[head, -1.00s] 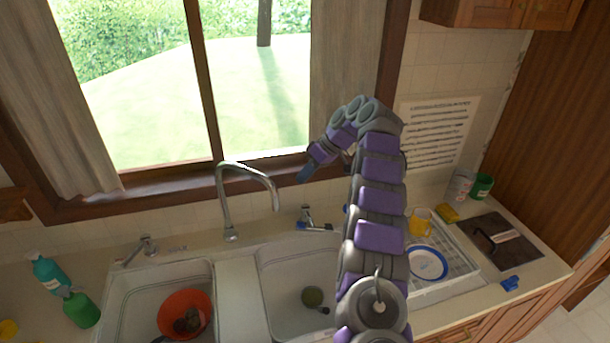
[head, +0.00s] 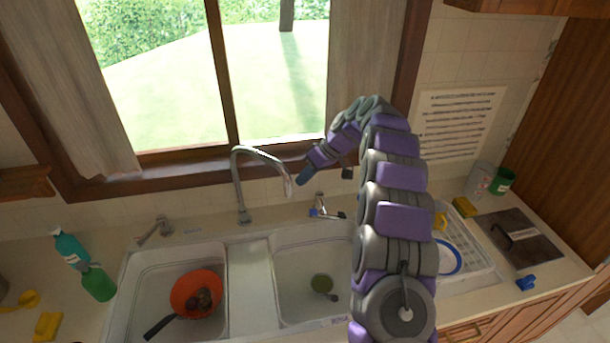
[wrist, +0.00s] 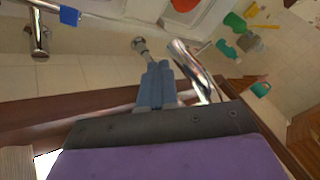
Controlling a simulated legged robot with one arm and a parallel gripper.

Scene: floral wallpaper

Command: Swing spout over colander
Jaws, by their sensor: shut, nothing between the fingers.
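The chrome spout (head: 238,185) rises behind the divider between the two basins. It arches right, so its tip hangs toward the right basin. My gripper (head: 304,177) is shut and empty, just right of the spout's tip. In the wrist view my blue fingers (wrist: 160,68) are together, and the shiny spout (wrist: 193,68) passes close on their right. I cannot tell whether they touch.
Tap handles stand left (head: 155,229) and right (head: 322,208) of the spout, the right one with a blue part. The window sill (head: 180,178) runs behind. Green bottles (head: 97,283) stand left. A dish rack (head: 474,262) is at right, partly behind my arm.

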